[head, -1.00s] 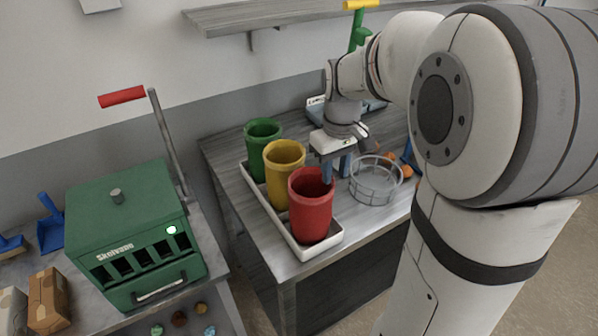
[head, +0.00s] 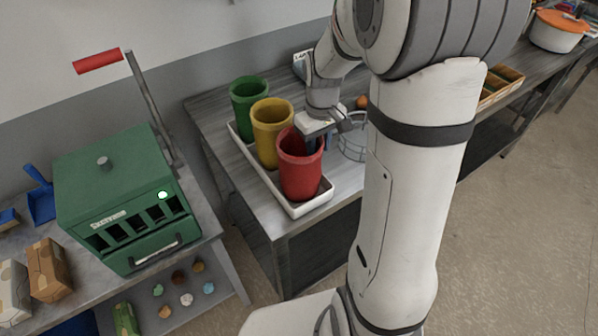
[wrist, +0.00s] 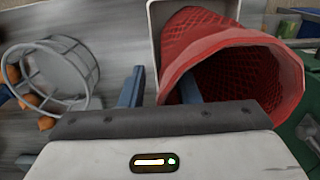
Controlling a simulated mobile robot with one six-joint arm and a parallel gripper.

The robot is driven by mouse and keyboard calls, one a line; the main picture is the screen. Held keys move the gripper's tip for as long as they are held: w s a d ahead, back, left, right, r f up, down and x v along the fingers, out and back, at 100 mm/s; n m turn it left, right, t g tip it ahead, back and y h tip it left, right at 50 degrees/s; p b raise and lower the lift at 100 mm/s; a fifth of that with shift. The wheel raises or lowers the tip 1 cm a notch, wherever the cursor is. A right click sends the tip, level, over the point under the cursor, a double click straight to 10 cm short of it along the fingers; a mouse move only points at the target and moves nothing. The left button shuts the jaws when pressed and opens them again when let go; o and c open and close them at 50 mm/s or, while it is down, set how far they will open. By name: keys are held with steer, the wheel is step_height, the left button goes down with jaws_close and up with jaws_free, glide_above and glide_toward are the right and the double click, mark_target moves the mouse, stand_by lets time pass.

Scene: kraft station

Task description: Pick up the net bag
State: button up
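A red tapered container with a net-like pattern (wrist: 205,35) stands at the front of the row in the head view (head: 300,172). It is the only netted thing I can make out clearly; I cannot tell for sure that it is the net bag. My gripper (wrist: 160,90) is over its rim in the wrist view, also seen in the head view (head: 318,142). The blue fingers are apart. One lies outside the wall, the other overlaps the open mouth. No grip on the wall shows. The fingertips are partly hidden in the head view.
A yellow container (head: 271,135) and a green one (head: 248,97) stand behind the red one in a white tray (head: 320,200). A round wire basket (wrist: 62,75) stands beside it, with orange items (wrist: 46,122) near. A green machine (head: 120,190) stands left.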

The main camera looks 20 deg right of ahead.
steer(key=shift+c, duration=0.6)
jaws_close()
steer(key=shift+r, duration=0.1)
